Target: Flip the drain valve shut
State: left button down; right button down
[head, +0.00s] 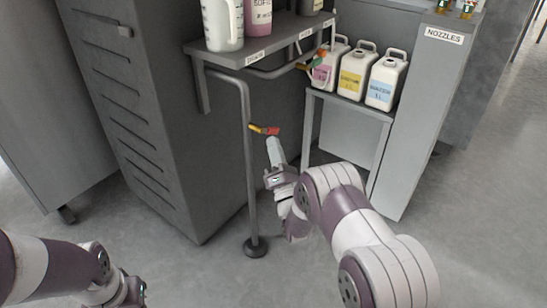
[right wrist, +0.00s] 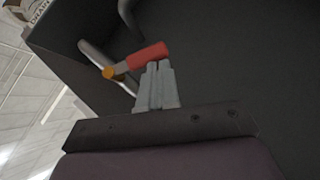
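The drain valve's lever (head: 265,130) has an orange pivot and a red handle. It sticks out sideways to the right from the vertical grey pipe (head: 249,175), across the pipe's line. In the right wrist view the red handle (right wrist: 149,55) lies just past my fingertips. My right gripper (head: 271,141) is just below and beside the handle's free end. Its pale fingers (right wrist: 156,66) are together with nothing seen between them; I cannot tell whether they touch the handle. My left gripper (head: 136,291) is low at the left, away from the valve, its fingers unclear.
A grey shelf (head: 228,60) with bottles stands above the valve. Several white canisters (head: 384,82) stand on a low stand at right. A dark grey cabinet (head: 150,110) is on the left.

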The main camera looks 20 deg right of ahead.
jog(key=shift+w+d+r+p, duration=0.8)
jog(key=shift+d+r+p, duration=0.05)
jog(key=shift+d+r, duration=0.2)
jog(key=shift+w+r, duration=0.1)
jog(key=shift+r, duration=0.05)
